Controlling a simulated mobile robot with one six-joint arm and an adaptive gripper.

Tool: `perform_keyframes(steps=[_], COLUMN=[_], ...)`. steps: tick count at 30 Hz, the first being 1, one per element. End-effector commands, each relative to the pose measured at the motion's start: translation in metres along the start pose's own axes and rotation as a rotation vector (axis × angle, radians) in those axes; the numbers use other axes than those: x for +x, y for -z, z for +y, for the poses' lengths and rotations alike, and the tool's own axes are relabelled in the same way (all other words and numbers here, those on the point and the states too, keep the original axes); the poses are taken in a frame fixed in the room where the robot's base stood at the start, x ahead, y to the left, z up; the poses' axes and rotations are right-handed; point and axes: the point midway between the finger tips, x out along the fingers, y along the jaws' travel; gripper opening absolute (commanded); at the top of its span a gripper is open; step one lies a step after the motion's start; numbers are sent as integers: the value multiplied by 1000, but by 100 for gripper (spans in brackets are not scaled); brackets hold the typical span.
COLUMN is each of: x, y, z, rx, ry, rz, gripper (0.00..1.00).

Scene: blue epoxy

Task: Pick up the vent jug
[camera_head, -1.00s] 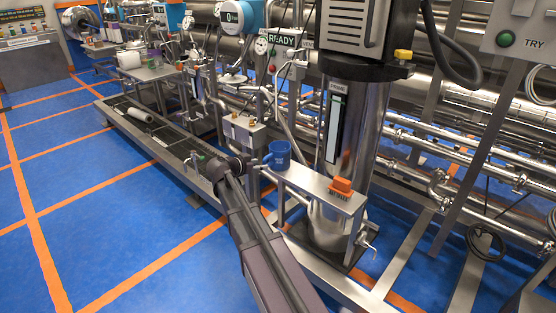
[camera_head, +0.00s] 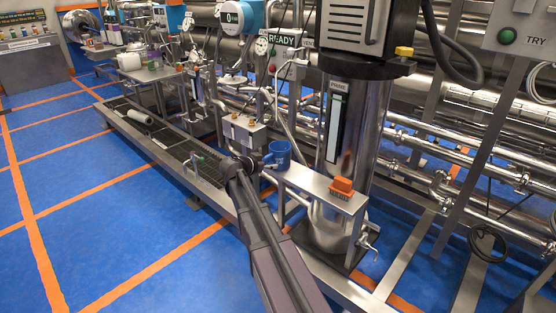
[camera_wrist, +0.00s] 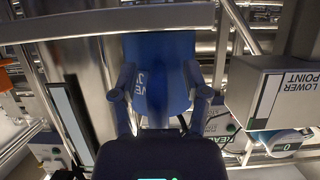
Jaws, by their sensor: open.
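The vent jug, a blue jug (camera_head: 278,154), stands on the narrow metal shelf (camera_head: 312,181) in front of the pipework. In the wrist view the blue jug (camera_wrist: 158,50) fills the upper middle, with white lettering on its side. My gripper (camera_head: 250,166) is beside the jug, on its left in the head view. In the wrist view my gripper (camera_wrist: 160,84) is open, with one finger at each side of the jug's image. I cannot tell whether either finger touches the jug.
An orange block-like item (camera_head: 341,186) sits on the same shelf to the right. A tall steel cylinder (camera_head: 353,140) stands behind the shelf. Blue floor lies open at left.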

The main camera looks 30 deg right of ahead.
Motion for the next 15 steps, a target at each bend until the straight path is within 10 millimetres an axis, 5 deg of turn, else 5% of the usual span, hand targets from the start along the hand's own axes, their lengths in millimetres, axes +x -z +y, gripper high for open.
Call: perform_keyframes(steps=[4, 10, 15], x=[0, 0, 0], y=[0, 0, 0], z=[0, 0, 0], rx=[0, 0, 0], ry=[0, 0, 0], rz=[0, 0, 1], gripper=[57, 0, 0])
